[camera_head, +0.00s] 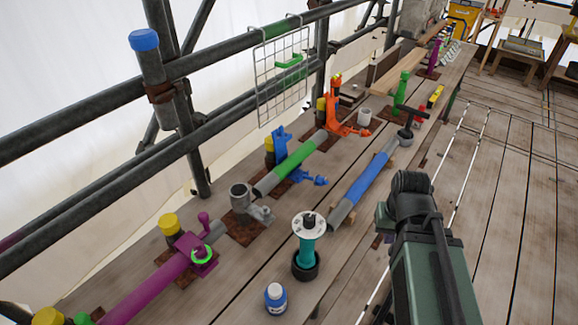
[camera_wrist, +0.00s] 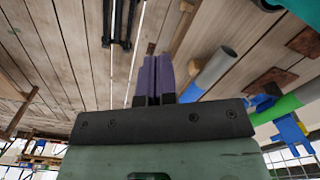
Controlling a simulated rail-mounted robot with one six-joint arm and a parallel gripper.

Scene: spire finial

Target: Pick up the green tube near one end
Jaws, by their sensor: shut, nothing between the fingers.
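The green tube (camera_head: 295,158) has a green middle and grey ends and lies slanted on the plank bench in the head view. A blue clamp (camera_head: 280,144) sits against its middle, and an orange clamp (camera_head: 334,116) is at its far end. The tube's near grey end is bare. Part of the green tube (camera_wrist: 278,110) also shows at the right of the wrist view, beside the blue clamp (camera_wrist: 291,130). My gripper (camera_wrist: 154,62) has purple fingers pressed together with nothing between them. It is apart from the tube, and its fingertips are not clearly seen in the head view.
A blue tube (camera_head: 362,184) lies right of the green one. A teal spool-topped tool (camera_head: 309,240) and a blue bottle (camera_head: 275,298) stand nearer. A grey metal fitting (camera_head: 245,200) is near the green tube's near end. Scaffold rails (camera_head: 230,55) run along the left.

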